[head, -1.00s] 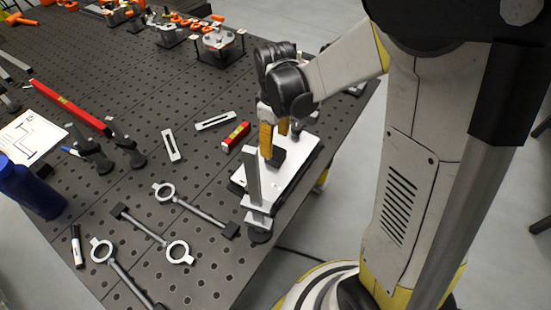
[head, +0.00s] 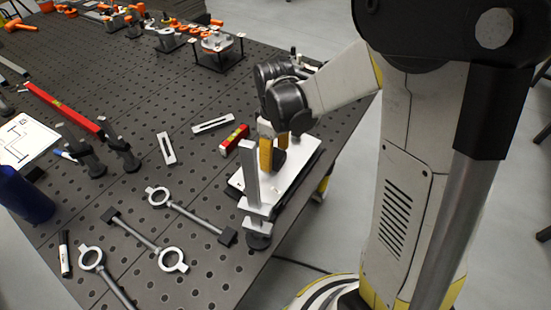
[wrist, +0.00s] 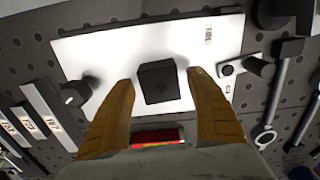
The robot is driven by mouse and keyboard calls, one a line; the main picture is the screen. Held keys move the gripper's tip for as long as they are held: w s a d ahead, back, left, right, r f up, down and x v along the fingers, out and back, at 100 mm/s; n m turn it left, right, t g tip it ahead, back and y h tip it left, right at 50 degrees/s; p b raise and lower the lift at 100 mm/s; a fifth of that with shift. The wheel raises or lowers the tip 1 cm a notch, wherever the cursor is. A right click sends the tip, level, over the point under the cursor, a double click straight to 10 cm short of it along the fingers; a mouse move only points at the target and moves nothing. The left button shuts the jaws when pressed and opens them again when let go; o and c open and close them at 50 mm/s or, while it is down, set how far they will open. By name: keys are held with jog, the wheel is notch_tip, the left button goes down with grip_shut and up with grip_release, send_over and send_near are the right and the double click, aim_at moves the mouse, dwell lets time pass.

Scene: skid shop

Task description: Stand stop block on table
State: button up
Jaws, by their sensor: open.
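The stop block appears to be the small dark block (wrist: 158,83), standing on a white plate (wrist: 85,52) in the wrist view. The block also shows in the head view (head: 280,157), partly hidden by a finger. My gripper (wrist: 162,76) is open, with one yellow finger on each side of the block and gaps between. In the head view my gripper (head: 273,157) points down over the plate (head: 301,166), which lies near the table's (head: 205,262) right edge.
A grey upright bracket (head: 251,178) stands at the plate's near end, close to my gripper. A red block (head: 235,138) lies left of the plate. Slotted bars (head: 166,148) and ring-ended rods (head: 172,260) lie further left. Perforated tabletop between them is clear.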

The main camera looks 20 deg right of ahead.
aim_at(274, 154)
jog(key=c, duration=1.1)
jog(key=shift+r+p, duration=2.2)
jog(key=shift+r, duration=0.85)
jog(key=shift+f, duration=0.1)
